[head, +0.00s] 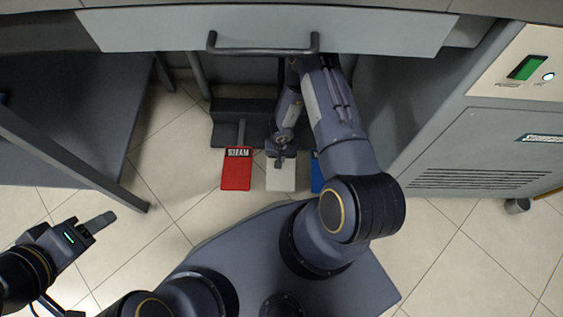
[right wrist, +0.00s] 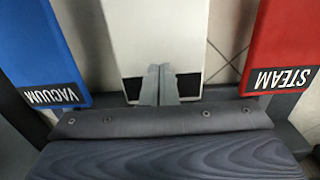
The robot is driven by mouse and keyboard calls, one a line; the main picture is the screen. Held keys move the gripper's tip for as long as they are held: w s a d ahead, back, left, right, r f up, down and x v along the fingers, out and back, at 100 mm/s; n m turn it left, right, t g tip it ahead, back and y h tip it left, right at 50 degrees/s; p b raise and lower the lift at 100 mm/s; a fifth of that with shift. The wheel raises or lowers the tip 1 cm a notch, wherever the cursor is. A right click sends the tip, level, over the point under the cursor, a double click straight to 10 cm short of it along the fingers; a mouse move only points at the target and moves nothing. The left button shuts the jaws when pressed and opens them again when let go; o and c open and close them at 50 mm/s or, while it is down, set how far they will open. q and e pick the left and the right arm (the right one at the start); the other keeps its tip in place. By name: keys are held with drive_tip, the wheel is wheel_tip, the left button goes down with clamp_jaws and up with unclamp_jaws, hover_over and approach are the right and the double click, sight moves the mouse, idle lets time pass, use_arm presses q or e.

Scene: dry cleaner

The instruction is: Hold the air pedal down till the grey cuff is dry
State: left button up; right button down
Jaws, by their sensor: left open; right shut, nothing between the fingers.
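The white pedal (head: 281,181) is the middle one of three on the floor under the machine. In the right wrist view the white pedal (right wrist: 152,35) has a dark label mostly hidden by my fingers. My right gripper (head: 279,161) is shut and empty, its fingertips over the pedal's label end. The fingers also show in the right wrist view (right wrist: 158,80). I cannot tell whether they touch the pedal or how far it is pressed. My left gripper (head: 98,222) is open and empty over the tiles at lower left. I cannot make out the grey cuff in either view.
The red STEAM pedal (head: 237,170) is left of the white one, and the blue VACUUM pedal (right wrist: 55,45) is on its other side. A dark handle bar (head: 262,50) is above.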

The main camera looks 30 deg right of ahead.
drive_tip(key=shift+f, duration=0.15)
idle(0.5)
drive_tip(key=shift+f+b, duration=1.45)
drive_tip(key=shift+f, duration=0.25)
idle(4.8)
drive_tip(key=shift+r+p, duration=3.85)
drive_tip(key=shift+r, duration=0.7)
